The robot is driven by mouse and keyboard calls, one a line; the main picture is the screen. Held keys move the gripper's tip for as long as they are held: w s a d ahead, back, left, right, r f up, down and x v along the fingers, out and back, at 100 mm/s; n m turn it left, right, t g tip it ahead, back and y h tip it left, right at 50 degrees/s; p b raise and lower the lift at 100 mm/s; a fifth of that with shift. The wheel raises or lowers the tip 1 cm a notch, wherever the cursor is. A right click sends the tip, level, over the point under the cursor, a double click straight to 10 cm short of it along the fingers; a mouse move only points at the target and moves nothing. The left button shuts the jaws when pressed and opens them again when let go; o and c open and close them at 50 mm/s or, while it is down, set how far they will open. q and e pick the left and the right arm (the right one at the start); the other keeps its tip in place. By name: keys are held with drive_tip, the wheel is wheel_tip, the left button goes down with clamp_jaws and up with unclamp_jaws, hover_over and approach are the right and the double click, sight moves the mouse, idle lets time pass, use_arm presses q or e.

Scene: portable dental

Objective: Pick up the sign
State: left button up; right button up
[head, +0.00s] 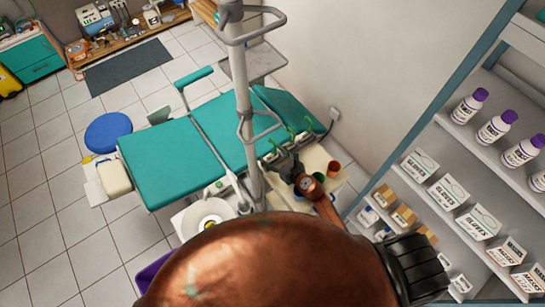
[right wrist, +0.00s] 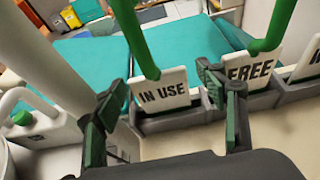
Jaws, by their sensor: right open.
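A white sign reading IN USE (right wrist: 163,97) stands upright in a grey holder (right wrist: 180,119), with a green handle (right wrist: 141,40) rising from it. To its right is a sign reading FREE (right wrist: 256,72) with its own green handle (right wrist: 268,30). Part of another sign (right wrist: 310,60) shows at the right edge. My right gripper (right wrist: 163,88) is open, its fingers on either side of the IN USE sign in the picture; I cannot tell whether they touch it. In the head view my right gripper (head: 284,165) is beside the chair near the green handles. My left gripper is not in view.
A pale metal pole (head: 242,80) stands close left of my right gripper. A teal dental chair (head: 175,160) lies beyond. A brown cup (head: 334,168) stands right of the gripper. Shelves (head: 455,135) with bottles and boxes are at the right.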

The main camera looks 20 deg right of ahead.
drive_tip(key=shift+c, duration=0.3)
drive_tip(key=c, duration=1.2)
drive_tip(key=shift+r, duration=0.1)
drive_tip(key=shift+r+p, duration=0.45)
drive_tip(key=shift+r, duration=0.1)
wheel_tip(320, 180, up, 2)
drive_tip(key=shift+r+p, duration=0.15)
drive_tip(key=shift+p, duration=0.6)
drive_tip(key=s+r+p, duration=0.1)
drive_tip(key=s+r, duration=0.2)
drive_tip(key=s, duration=0.1)
drive_tip(key=s+a+r+p, duration=0.1)
drive_tip(key=s+r, duration=0.2)
drive_tip(key=s, duration=0.2)
drive_tip(key=s+a+r+p, duration=0.1)
drive_tip(key=s+r, duration=0.2)
drive_tip(key=s, duration=0.2)
drive_tip(key=shift+r, duration=0.25)
